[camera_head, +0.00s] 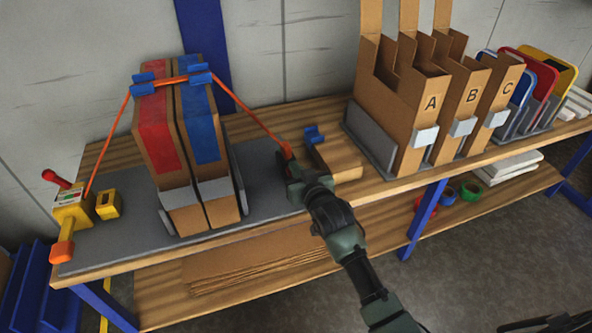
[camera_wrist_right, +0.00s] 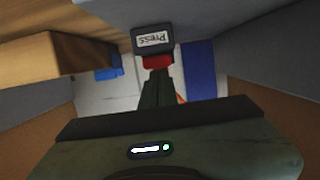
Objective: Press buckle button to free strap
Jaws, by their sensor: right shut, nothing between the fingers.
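An orange strap (camera_head: 249,112) runs over two upright cardboard boxes (camera_head: 198,150) and down to the right, ending at my right gripper (camera_head: 296,182). In the right wrist view, a dark block labelled "Press" (camera_wrist_right: 153,40) has a red button (camera_wrist_right: 157,63) on it. My right gripper's shut, empty fingers (camera_wrist_right: 157,82) point at the red button and appear to meet it; exact contact is hard to tell. In the head view the gripper hides the buckle. My left gripper is not in view.
A yellow ratchet (camera_head: 72,207) with red and orange handles is at the bench's left end. A cardboard piece (camera_head: 338,158) lies right of the gripper, beside a blue clip (camera_head: 314,135). Files A, B, C (camera_head: 430,102) and signs (camera_head: 550,72) stand further right.

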